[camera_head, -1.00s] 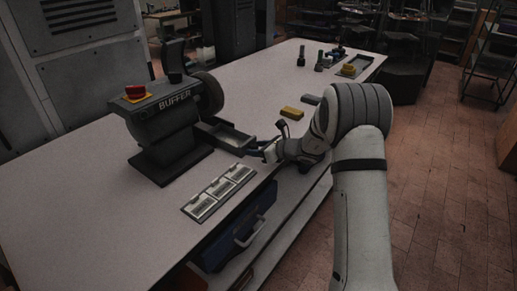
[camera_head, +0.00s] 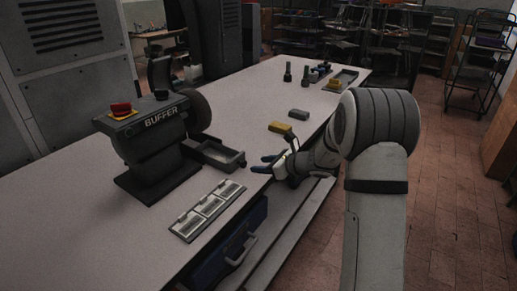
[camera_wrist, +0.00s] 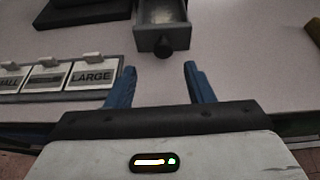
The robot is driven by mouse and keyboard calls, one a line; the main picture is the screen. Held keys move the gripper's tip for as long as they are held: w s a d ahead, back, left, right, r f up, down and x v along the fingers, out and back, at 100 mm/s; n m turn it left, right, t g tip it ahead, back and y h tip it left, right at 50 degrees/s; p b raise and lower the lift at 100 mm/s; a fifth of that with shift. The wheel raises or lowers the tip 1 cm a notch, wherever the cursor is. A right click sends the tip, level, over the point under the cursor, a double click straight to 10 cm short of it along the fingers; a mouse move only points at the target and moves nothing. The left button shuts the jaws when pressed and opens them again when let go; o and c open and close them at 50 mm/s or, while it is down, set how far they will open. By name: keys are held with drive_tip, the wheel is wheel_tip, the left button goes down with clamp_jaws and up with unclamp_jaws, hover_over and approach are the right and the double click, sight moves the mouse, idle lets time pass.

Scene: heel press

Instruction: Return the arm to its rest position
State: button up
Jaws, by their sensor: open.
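My gripper (camera_head: 264,163) is open and empty, just off the table's front edge beside the buffer's tray. In the wrist view its two blue fingers (camera_wrist: 160,72) stand apart with only tabletop between them. My arm comes in from the lower right. The dark buffer (camera_head: 155,140) stands on the table at left, with a red button (camera_head: 121,108) on a yellow base on top. Its open grey tray (camera_head: 218,155) juts toward my gripper. In the wrist view the tray (camera_wrist: 144,38) and its dark knob (camera_wrist: 163,48) lie ahead of the fingers, apart from them.
A labelled plate (camera_head: 206,210) lies left of my gripper; "LARGE" reads on it in the wrist view. A yellow block (camera_head: 279,127) and a grey block (camera_head: 298,114) lie beyond. Dark posts (camera_head: 287,72) and a far tray (camera_head: 342,80) stand at the back.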

drive_tip(key=s+a+r+n+g+h, duration=0.1)
drive_tip(key=s+r+n+g+h, duration=0.15)
drive_tip(key=s+n, duration=0.6)
drive_tip(key=s+a+r+n+g+h, duration=0.1)
drive_tip(key=s+r+n+g, duration=0.3)
drive_tip(key=s, duration=0.8)
drive_tip(key=s+d+n+h, duration=0.3)
drive_tip(key=s+d+n, duration=0.2)
drive_tip(key=s, duration=0.3)
drive_tip(key=s+d+r+n+t+h, duration=0.1)
drive_tip(key=s+d+n+h, duration=0.3)
drive_tip(key=s+n, duration=0.3)
drive_tip(key=shift+s+d+n, duration=0.35)
drive_tip(key=shift+s+d, duration=0.25)
drive_tip(key=shift+s, duration=0.35)
